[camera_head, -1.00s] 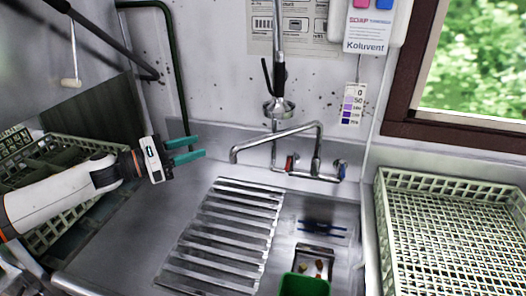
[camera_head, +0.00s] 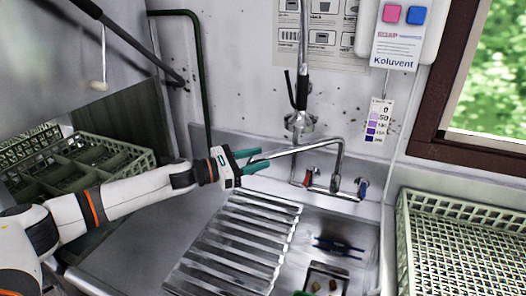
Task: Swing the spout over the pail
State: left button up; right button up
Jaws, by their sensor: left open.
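The metal spout (camera_head: 305,147) reaches left from the wall faucet, which has a red handle (camera_head: 308,178) and a blue handle (camera_head: 362,187). My left gripper (camera_head: 266,161) is open, its two green fingers at the spout's free left end. The spout's tip is partly hidden there; I cannot tell whether the fingers touch it. The spout's end is left of the pail, over the slatted rack side.
A slatted metal rack (camera_head: 237,245) lies left of the sink basin (camera_head: 355,232). A spray head (camera_head: 300,122) hangs above the faucet. Pale green crates stand at the left (camera_head: 130,150) and right (camera_head: 403,235). The counter (camera_head: 140,250) left of the rack is clear.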

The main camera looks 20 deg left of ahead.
pick_arm(q)
jog(key=shift+x, duration=1.1)
pick_arm(e)
jog(key=shift+d+r, duration=0.4)
pick_arm(q)
grip_shut()
pick_arm(e)
jog(key=shift+w, duration=0.1)
